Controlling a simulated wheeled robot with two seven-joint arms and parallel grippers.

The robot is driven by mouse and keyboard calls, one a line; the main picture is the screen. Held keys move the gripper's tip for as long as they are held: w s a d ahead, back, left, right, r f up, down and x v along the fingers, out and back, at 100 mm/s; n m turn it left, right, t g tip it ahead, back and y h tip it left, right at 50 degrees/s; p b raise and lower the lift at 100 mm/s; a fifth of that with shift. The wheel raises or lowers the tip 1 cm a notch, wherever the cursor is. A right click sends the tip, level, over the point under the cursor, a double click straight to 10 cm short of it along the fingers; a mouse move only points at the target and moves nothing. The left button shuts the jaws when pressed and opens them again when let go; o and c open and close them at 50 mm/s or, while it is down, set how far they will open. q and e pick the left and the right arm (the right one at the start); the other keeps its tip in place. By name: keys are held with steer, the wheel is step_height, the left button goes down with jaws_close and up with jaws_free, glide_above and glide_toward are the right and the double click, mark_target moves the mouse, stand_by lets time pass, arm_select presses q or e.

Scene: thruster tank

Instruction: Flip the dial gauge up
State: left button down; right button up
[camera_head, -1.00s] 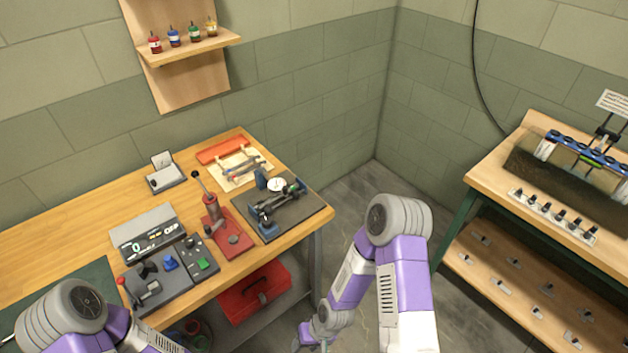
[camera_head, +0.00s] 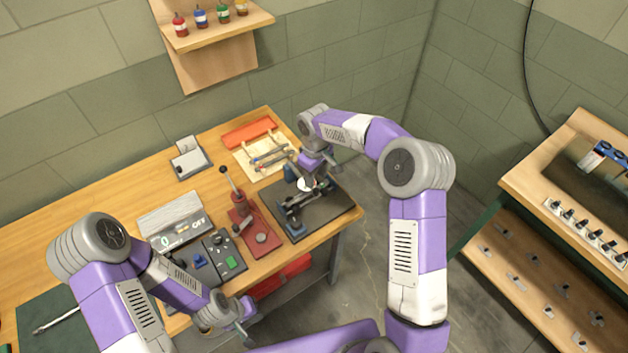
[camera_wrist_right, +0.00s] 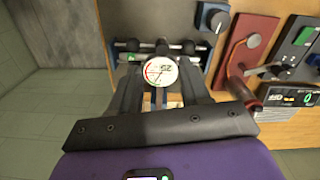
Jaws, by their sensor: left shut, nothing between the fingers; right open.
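The dial gauge (camera_head: 306,185) has a round white face and sits on the dark bench fixture (camera_head: 336,211) near the table's right end. In the right wrist view the gauge face (camera_wrist_right: 160,70) shows green and red marks, between and just beyond my fingertips. My right gripper (camera_wrist_right: 159,82) is open, with one finger on each side of the gauge in that view. I cannot tell whether it touches the gauge. In the head view my right gripper (camera_head: 315,172) is over the fixture and partly hides it. My left gripper (camera_head: 246,322) is shut and empty, in front of the table edge.
A red press (camera_head: 250,222) with a lever stands left of the fixture. A control box (camera_head: 216,256) and a display unit (camera_head: 172,220) are further left. An orange tray (camera_head: 248,132) lies behind. A second bench (camera_head: 545,193) stands at right.

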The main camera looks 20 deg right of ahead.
mark_target(316, 190)
steer(key=f, duration=0.5)
steer(key=shift+s, duration=0.35)
steer(key=shift+s, duration=0.1)
jaws_close()
